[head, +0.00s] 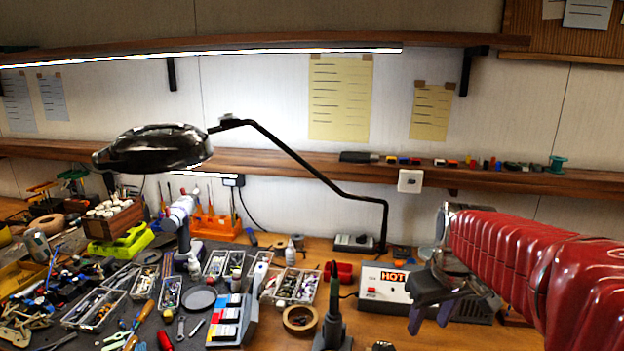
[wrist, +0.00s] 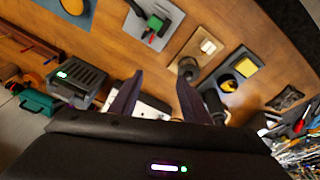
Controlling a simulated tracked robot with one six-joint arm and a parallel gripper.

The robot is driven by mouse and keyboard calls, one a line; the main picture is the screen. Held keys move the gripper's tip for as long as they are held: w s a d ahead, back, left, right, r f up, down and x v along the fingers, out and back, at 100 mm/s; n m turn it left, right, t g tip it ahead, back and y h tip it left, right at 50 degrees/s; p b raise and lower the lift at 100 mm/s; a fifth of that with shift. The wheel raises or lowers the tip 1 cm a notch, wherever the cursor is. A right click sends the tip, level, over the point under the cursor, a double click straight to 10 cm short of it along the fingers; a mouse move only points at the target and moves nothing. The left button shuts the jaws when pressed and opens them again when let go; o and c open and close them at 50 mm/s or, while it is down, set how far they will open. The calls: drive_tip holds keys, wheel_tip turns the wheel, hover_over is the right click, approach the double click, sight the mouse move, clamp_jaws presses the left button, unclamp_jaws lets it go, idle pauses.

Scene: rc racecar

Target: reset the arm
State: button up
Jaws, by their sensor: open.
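My red ribbed arm reaches in from the right edge of the head view. My gripper (head: 430,318) hangs at its end in front of the white box with a "HOT" sign (head: 385,284) and covers part of the bench behind. In the wrist view, the two dark fingers of my gripper (wrist: 158,90) stand apart with bare wooden bench between their tips. Nothing is held between them. A white object (wrist: 150,107) shows between and behind the fingers, partly hidden by my gripper's body.
The wooden bench is crowded at left and centre with trays and tools. A black lamp (head: 150,148) on a bent arm overhangs it. A tape roll (head: 300,319) lies near the front. A shelf (head: 300,188) crosses the wall. The wrist view shows a grey ribbed box (wrist: 78,82).

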drive_tip(key=s+a+m+t, duration=0.1)
drive_tip(key=s+a, duration=0.2)
drive_tip(key=s, duration=0.6)
drive_tip(key=s+a+m+t, duration=0.1)
drive_tip(key=s+a, duration=0.3)
drive_tip(key=s, duration=0.5)
drive_tip(key=shift+s+a+r+m+t, duration=0.2)
drive_tip(key=shift+a+r+m+t, duration=0.1)
drive_tip(key=shift+t, duration=0.1)
drive_tip(key=shift+d, duration=0.15)
